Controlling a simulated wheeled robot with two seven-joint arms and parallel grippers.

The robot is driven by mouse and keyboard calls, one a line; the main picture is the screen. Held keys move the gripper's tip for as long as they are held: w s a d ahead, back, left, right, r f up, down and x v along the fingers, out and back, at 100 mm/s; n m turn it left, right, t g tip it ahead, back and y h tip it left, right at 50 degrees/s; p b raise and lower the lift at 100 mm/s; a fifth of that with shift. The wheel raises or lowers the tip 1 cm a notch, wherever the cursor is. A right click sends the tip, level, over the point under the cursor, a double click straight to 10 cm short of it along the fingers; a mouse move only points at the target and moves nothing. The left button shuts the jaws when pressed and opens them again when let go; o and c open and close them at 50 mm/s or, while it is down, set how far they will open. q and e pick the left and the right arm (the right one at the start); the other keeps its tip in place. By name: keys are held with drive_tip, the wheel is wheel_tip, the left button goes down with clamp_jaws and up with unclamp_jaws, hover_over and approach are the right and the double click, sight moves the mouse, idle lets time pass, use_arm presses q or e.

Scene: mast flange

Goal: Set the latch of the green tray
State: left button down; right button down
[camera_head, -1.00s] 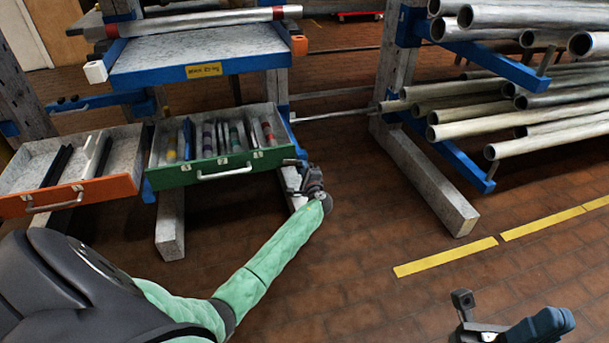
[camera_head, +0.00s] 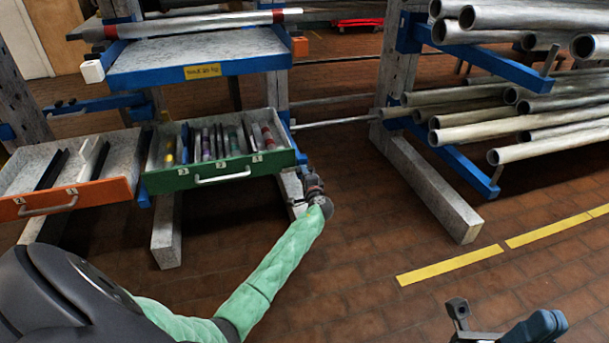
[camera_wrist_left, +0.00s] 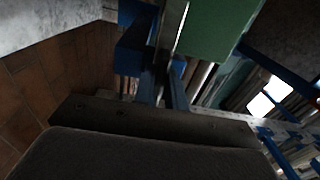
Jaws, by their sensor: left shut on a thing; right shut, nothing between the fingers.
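The green tray (camera_head: 215,176) is a pulled-out drawer with a pale handle, holding several rods and bars between dividers. My left gripper (camera_head: 303,170) is at the right end of its front and hides the latch there in the head view. In the left wrist view the tray's green panel (camera_wrist_left: 215,28) is at the top, and a narrow grey metal strip runs to the jaws. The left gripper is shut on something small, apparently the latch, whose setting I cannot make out. My right gripper (camera_head: 457,307) is shut and empty, low at the right, away from the tray.
An orange tray (camera_head: 75,195) stands open just left of the green one. A blue-edged shelf (camera_head: 195,57) is above. A rack of pipes (camera_head: 510,120) stands at the right, its grey foot (camera_head: 440,195) on the floor. The brick floor between is clear.

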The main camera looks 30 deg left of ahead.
use_arm(q)
drive_tip(key=shift+f, duration=0.15)
drive_tip(key=c, duration=1.4)
unclamp_jaws()
drive_tip(key=shift+c, duration=0.2)
drive_tip(key=p+v, duration=0.1)
drive_tip(key=v, duration=0.6)
drive_tip(key=shift+s+d+p, duration=0.25)
drive_tip(key=shift+s+p, duration=0.05)
drive_tip(key=shift+p, duration=0.05)
